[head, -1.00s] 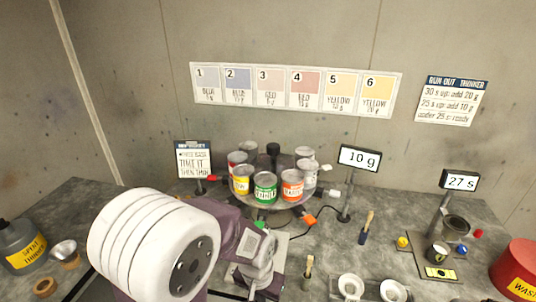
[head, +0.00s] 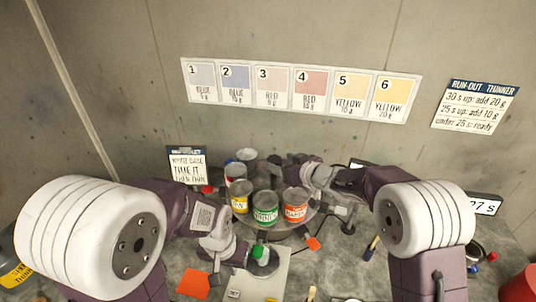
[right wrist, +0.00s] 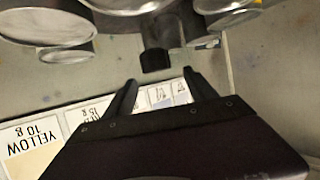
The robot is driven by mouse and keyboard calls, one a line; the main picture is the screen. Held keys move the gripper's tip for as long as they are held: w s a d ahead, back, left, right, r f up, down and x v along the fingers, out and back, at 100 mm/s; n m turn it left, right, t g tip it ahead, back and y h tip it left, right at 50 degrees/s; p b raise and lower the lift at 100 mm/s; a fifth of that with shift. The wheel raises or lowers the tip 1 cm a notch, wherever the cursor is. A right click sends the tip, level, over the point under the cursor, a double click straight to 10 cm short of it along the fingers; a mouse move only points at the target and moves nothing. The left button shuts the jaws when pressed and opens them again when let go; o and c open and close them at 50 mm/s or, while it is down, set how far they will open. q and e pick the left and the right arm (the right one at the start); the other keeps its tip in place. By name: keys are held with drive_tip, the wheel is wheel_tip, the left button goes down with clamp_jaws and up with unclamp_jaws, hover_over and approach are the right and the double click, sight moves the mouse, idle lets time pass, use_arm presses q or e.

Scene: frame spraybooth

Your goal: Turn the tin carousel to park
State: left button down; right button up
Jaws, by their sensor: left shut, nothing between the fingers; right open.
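The tin carousel (head: 280,228) is a round stand of several tins in the middle of the bench. A yellow-labelled tin (head: 239,204), a green one (head: 265,215) and an orange one (head: 296,208) face me. My left gripper (head: 262,256) is shut and empty, low at the carousel's front by a green tip (head: 258,251); contact is unclear. My right gripper (head: 292,165) is at the carousel's back right, partly hidden by its arm. In the right wrist view it is open (right wrist: 160,88), with a black post (right wrist: 155,60) ahead of the gap between its fingers.
A small sign (head: 187,166) stands left of the carousel. Orange pieces lie at front left (head: 193,284) and right of the carousel (head: 313,244). A brush (head: 373,247) and a red bin (head: 520,287) are to the right. My right arm covers much of the right-hand bench.

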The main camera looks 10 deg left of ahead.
sight(270, 157)
drive_tip(key=p+x, duration=0.1)
drive_tip(key=x, duration=0.3)
drive_tip(key=p+x, duration=0.1)
drive_tip(key=x, duration=0.3)
drive_tip(key=shift+w+f, duration=0.2)
drive_tip(key=shift+w, duration=0.25)
drive_tip(key=shift+w+a+f, duration=0.1)
drive_tip(key=shift+s, duration=0.3)
drive_tip(key=shift+w, duration=0.2)
drive_tip(key=c, duration=0.8)
use_arm(q)
drive_tip(key=shift+w+a+r, duration=0.15)
drive_tip(key=shift+w+r, duration=0.1)
drive_tip(key=shift+r, duration=0.25)
drive_tip(key=shift+w+a+r, duration=0.1)
drive_tip(key=shift+w+r, duration=0.15)
drive_tip(key=shift+r, duration=0.2)
use_arm(e)
clamp_jaws()
